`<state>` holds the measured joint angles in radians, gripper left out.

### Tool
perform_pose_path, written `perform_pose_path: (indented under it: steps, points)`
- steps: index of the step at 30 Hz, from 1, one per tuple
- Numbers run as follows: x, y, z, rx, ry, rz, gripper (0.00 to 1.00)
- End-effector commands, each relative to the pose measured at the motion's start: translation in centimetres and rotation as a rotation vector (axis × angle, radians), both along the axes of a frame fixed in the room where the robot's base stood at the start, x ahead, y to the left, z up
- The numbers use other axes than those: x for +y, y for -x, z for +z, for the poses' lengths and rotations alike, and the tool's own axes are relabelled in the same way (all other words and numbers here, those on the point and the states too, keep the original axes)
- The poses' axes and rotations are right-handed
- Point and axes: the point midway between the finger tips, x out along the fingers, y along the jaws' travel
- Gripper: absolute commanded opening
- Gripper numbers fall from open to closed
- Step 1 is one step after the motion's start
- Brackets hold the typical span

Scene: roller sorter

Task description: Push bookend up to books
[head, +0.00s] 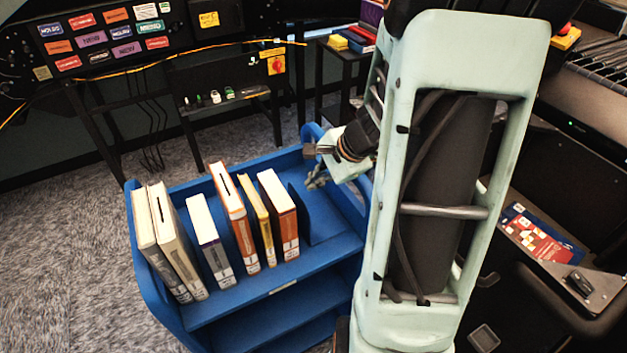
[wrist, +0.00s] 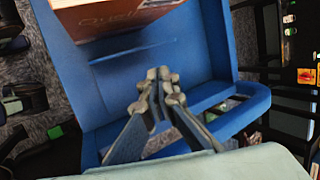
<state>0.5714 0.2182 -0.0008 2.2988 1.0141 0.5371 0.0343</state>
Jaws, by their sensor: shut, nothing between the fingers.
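Several books (head: 242,222) stand in a row on the blue cart's top shelf, some tilted, with gaps between some of them. The rightmost is a thick orange-brown and white book (head: 281,215), whose cover (wrist: 115,16) shows at the top of the wrist view. A dark blue upright plate, seemingly the bookend (head: 303,215), stands just right of that book. It blends with the blue shelf, so any gap or contact is hard to tell. My gripper (head: 316,181) is shut and empty above the shelf's right part, right of the bookend. Its fingertips (wrist: 158,75) meet in the wrist view.
The blue cart (head: 335,255) has raised end walls and a lower shelf. Bare shelf lies right of the bookend. A black rack with colored labels (head: 105,35) stands behind left. A dark table with small boxes (head: 350,40) is behind, and a dark counter stands at right.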

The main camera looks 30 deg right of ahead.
Motion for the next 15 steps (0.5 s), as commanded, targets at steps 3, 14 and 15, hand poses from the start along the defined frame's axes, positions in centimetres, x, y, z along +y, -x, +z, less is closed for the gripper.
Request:
perform_pose_path:
  steps: [3,14,15]
  points:
    - [0.1,0.3,-0.9,0.009,-0.01,-0.008,0.0]
    - [0.1,0.2,-6.0,0.007,-0.008,-0.007,0.0]
    - [0.1,0.2,-6.6,0.006,-0.008,-0.007,0.0]
